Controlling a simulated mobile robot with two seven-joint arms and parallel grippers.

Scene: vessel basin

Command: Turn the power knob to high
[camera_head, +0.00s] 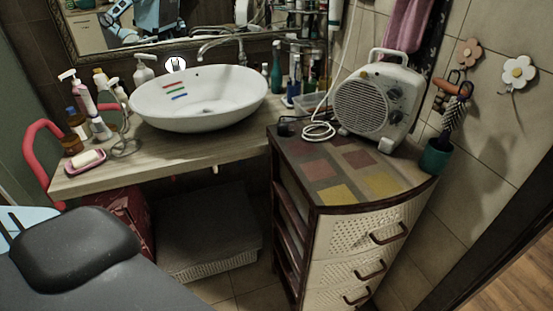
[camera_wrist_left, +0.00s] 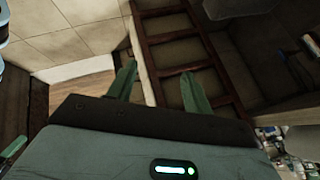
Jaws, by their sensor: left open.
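A white fan heater (camera_head: 361,104) with a top handle and a round front grille stands on the drawer cabinet at the right in the head view. Two dark knobs (camera_head: 396,105) sit one above the other on its right side. Their markings are too small to read, so I cannot tell which is the power knob or how it is set. My left gripper (camera_wrist_left: 159,70) shows in its wrist view with two green fingers apart and nothing between them. The heater does not show there. My right gripper is not in view.
The drawer cabinet (camera_head: 330,203) has a patchwork top, with a white cable (camera_head: 319,131) beside the heater. A white basin (camera_head: 199,98) and several bottles occupy the counter (camera_head: 170,160). A grey-lidded basket (camera_head: 207,230) is below.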

